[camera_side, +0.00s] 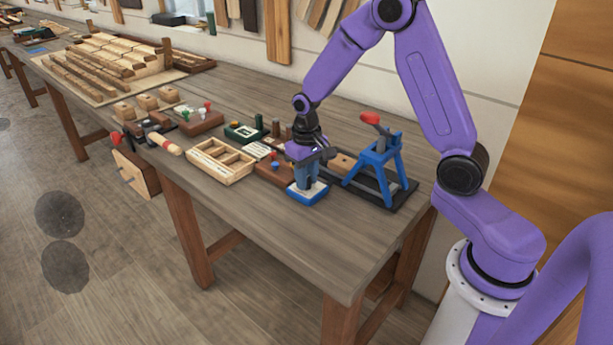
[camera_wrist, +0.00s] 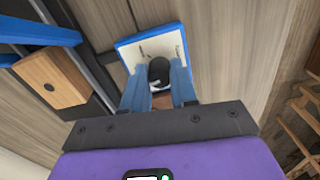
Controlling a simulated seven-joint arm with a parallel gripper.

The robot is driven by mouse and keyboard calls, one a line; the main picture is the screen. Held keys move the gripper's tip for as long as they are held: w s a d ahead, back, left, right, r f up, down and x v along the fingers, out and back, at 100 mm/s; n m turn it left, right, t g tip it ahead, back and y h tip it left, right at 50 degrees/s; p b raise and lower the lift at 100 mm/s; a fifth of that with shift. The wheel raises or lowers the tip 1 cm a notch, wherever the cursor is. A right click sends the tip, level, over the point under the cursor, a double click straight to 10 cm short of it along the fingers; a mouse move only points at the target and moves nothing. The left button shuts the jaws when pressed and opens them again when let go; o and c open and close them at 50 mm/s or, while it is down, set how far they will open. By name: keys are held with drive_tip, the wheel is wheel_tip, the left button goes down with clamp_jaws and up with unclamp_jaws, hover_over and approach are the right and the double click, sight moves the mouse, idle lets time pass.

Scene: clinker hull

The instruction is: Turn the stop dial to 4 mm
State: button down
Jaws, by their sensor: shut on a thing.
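The stop dial's base is a blue block (camera_side: 318,196) with a pale top, standing near the front edge of the bench. In the wrist view its white face (camera_wrist: 170,42) carries small dark marks too small to read. A dark round knob (camera_wrist: 159,70) rises from the face. My gripper (camera_side: 308,183) points straight down over the block. Its two blue fingers, also in the wrist view (camera_wrist: 159,88), are shut on the knob from both sides. The fingers hide the lower part of the face, so I cannot tell the dial's setting.
A blue stand with a red-ended lever (camera_side: 376,128) is close right of my gripper on a dark base. A wooden block (camera_side: 342,162) lies beside it. A compartmented wooden tray (camera_side: 222,175) and small fixtures stand to the left. The bench's front right corner is clear.

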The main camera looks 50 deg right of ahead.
drive_tip(key=shift+m, duration=0.8)
drive_tip(key=c, duration=0.9)
unclamp_jaws()
drive_tip(key=shift+r, duration=0.15)
wheel_tip(320, 180, up, 17)
drive_tip(key=shift+r, duration=0.1)
